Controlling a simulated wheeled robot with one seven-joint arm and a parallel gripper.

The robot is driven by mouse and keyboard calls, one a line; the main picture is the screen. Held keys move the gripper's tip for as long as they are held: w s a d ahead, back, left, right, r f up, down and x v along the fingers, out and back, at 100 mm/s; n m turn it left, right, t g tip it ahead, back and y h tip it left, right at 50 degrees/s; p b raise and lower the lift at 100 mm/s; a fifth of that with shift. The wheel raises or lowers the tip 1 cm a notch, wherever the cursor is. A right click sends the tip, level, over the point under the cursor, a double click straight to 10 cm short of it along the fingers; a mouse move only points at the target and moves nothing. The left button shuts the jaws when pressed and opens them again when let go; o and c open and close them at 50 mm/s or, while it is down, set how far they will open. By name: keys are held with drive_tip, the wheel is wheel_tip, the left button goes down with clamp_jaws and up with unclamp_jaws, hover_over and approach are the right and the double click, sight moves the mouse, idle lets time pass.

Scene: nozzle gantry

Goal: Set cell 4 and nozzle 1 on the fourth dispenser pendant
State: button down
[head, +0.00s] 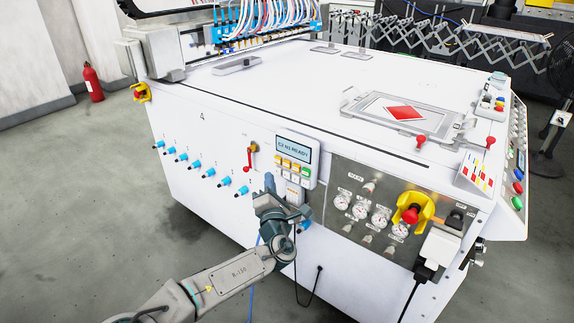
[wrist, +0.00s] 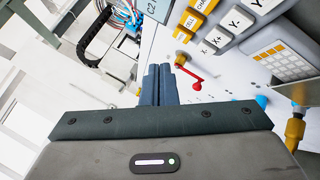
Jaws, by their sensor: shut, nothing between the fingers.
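The dispenser pendant (head: 296,157) is mounted on the front of the white machine. Its small screen (head: 293,147) seems to read "C2 N1 READY". Below the screen are rows of orange, white and green buttons. The wrist view shows part of the pendant (wrist: 225,35) at the upper right, with an orange key marked CELL (wrist: 188,22) and white keys marked X+ and Y-. My gripper (head: 270,180) is just left of and below the pendant's keys, apart from them as far as I can tell. In the wrist view its fingers (wrist: 160,72) are together and empty.
A red-handled valve (head: 251,156) is left of the pendant, with a row of blue fittings (head: 195,165) beyond. Right of it is a gauge panel (head: 372,215) with a red emergency button (head: 411,214). A card with a keypad picture (wrist: 280,62) is below the pendant.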

sight(283, 162)
drive_tip(key=shift+w+d, duration=0.7)
drive_tip(key=shift+w, duration=0.25)
drive_tip(key=shift+w+d, duration=0.7)
drive_tip(key=shift+w, duration=0.2)
drive_tip(key=shift+w+d, duration=0.1)
idle(0.6)
drive_tip(key=shift+w+d, duration=0.2)
drive_tip(key=shift+w, duration=0.05)
drive_tip(key=shift+w+d, duration=0.35)
drive_tip(key=shift+w, duration=0.1)
idle(0.8)
idle(0.4)
drive_tip(key=shift+s+a, duration=0.6)
drive_tip(key=shift+s, duration=0.2)
drive_tip(key=shift+a, duration=0.1)
drive_tip(key=shift+s+a+b, duration=0.2)
drive_tip(key=shift+s+a, duration=0.55)
drive_tip(key=shift+s, duration=0.25)
drive_tip(key=shift+s+a+b, duration=0.2)
drive_tip(key=shift+s+a, duration=0.5)
drive_tip(key=shift+s, duration=0.25)
idle(0.7)
